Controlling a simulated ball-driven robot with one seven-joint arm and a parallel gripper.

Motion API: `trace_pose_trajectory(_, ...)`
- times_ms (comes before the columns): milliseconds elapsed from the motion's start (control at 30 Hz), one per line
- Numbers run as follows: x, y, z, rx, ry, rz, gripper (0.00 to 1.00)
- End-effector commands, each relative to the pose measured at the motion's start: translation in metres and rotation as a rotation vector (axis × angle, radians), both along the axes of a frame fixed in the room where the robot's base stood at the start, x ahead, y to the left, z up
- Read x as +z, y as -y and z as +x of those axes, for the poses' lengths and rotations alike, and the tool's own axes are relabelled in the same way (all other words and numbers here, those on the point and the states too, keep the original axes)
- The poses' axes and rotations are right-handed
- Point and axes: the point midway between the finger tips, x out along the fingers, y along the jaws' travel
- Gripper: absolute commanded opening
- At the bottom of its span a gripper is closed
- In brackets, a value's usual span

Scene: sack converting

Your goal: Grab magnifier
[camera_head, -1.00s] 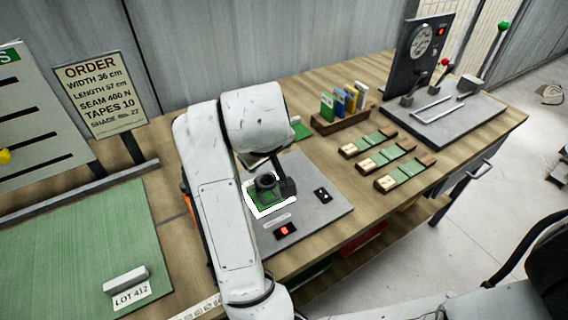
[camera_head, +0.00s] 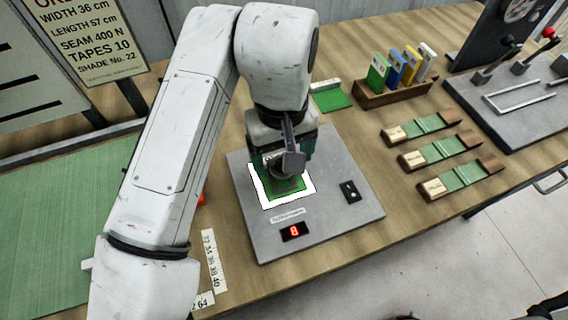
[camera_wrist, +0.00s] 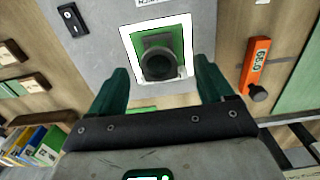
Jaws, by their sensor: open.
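The magnifier is a small black stand with a round dark lens (camera_wrist: 158,64). It stands on a green swatch (camera_wrist: 176,40) over a bright white panel in the wrist view. In the head view it shows only partly as a dark shape (camera_head: 286,184) under my gripper (camera_head: 283,168). My gripper's two dark green fingers (camera_wrist: 162,76) are open in the wrist view, one to each side of the magnifier's line and just short of it. Nothing is between them in their grip.
The grey plate (camera_head: 335,215) carries a red digit display (camera_head: 295,231) and a black switch (camera_head: 349,191). An orange tool with a black knob (camera_wrist: 256,66) lies beside it. Sample strips (camera_head: 437,152) and a wooden holder of coloured booklets (camera_head: 398,92) are to the right.

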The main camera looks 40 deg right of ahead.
Motion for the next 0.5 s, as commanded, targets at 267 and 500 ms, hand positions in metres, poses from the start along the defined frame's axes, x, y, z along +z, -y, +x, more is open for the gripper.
trace_pose_trajectory(267, -0.023, 0.001, 0.001, 0.0, 0.001, -0.001, 0.81)
trace_pose_trajectory(500, -0.057, 0.005, 0.005, 0.001, 0.0, -0.001, 0.81)
